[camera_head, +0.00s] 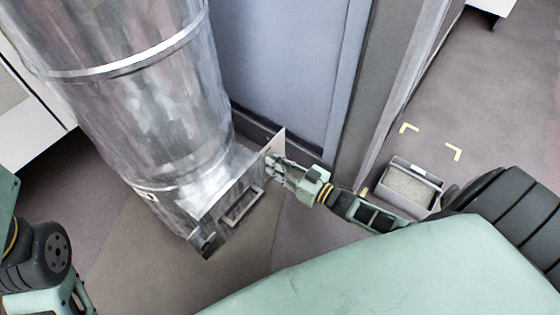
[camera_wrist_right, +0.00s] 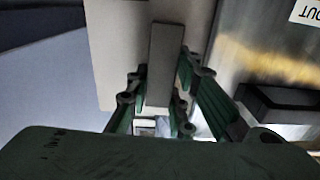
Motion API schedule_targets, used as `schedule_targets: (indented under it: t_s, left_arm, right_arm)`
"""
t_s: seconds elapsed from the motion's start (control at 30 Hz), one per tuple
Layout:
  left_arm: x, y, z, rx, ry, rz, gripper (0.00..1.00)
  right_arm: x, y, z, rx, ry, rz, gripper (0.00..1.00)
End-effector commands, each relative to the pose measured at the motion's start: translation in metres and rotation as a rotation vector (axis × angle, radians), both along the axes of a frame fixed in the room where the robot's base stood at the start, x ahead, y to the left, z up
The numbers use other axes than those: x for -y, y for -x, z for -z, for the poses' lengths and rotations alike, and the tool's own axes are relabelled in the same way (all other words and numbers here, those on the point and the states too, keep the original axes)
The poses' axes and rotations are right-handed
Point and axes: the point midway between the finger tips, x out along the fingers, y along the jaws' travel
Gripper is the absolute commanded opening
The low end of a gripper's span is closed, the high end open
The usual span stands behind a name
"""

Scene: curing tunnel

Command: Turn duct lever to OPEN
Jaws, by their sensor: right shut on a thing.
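The round silver duct (camera_head: 150,110) stands at the left in the head view, with a flat metal plate (camera_head: 218,232) at its lower front. My right gripper (camera_head: 275,165) reaches the plate's upper right end. In the right wrist view the fingers of my right gripper (camera_wrist_right: 155,100) are shut on a flat grey bar, the duct lever (camera_wrist_right: 165,55), which points up the picture over a pale plate (camera_wrist_right: 115,50). In the head view the gripper mostly hides the lever. Part of my left arm shows at the left edge; its fingertips are out of the picture.
A blue-grey panel (camera_head: 285,70) rises behind the gripper. A grey open box (camera_head: 412,185) sits on the floor at right, near yellow corner marks (camera_head: 453,151). A label (camera_wrist_right: 306,12) partly shows in the wrist view.

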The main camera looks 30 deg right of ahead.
Motion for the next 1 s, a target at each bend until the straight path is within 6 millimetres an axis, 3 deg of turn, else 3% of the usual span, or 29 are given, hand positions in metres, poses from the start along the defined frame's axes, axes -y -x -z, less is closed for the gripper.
schedule_targets:
  t_s: [0.63, 0.67, 0.87, 1.0]
  left_arm:
    - [-0.0031, -0.0017, 0.0029, -0.013, 0.005, -0.001, 0.23]
    - [-0.0031, -0.0017, 0.0029, -0.013, 0.005, -0.001, 0.23]
    - [-0.0031, -0.0017, 0.0029, -0.012, 0.004, -0.002, 0.23]
    - [-0.0029, -0.0015, 0.0026, -0.011, 0.003, -0.003, 0.23]
  right_arm:
    - [0.001, 0.0026, 0.0015, 0.015, 0.048, 0.003, 0.0]
    - [0.001, 0.0026, 0.0015, 0.015, 0.048, 0.003, 0.23]
    - [0.0001, 0.0018, 0.001, 0.017, 0.045, 0.002, 0.41]
    - [-0.0006, 0.0014, 0.0007, 0.017, 0.043, 0.002, 0.41]
